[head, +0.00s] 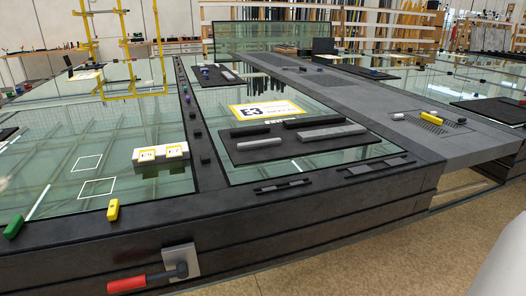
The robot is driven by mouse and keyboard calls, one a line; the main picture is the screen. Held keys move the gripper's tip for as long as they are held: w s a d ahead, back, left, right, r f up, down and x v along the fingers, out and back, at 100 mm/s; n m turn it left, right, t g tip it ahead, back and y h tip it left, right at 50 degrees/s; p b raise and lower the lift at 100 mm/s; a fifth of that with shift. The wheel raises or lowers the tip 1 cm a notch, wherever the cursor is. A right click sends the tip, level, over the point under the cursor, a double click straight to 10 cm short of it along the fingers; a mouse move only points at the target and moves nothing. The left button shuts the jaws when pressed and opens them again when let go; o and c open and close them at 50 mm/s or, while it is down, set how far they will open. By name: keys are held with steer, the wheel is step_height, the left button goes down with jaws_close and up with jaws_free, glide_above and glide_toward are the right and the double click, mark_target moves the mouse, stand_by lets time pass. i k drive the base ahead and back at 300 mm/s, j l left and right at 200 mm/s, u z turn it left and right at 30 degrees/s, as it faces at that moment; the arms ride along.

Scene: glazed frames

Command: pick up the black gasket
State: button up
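Several black pieces are in view, and I cannot tell for sure which one is the black gasket. A black strip (250,131) lies on a dark mat (262,155) on the glass, in the middle of the view. A second black strip (308,123) lies to its right on the same mat. A grey bar (332,132) lies in front of that second strip. My gripper is not in view.
A sign marked E3 (268,110) lies behind the mat. Yellow (113,210) and green (14,226) blocks sit near the table's front edge. A red-handled lever (128,284) sticks out below. A grey beam (400,115) crosses the right side. Floor is clear at front right.

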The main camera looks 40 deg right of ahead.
mark_target(264, 130)
steer(key=l+z, duration=0.35)
steer(key=l, duration=0.65)
steer(key=l+z, duration=0.35)
steer(key=l, duration=0.7)
steer(key=i, duration=1.5)
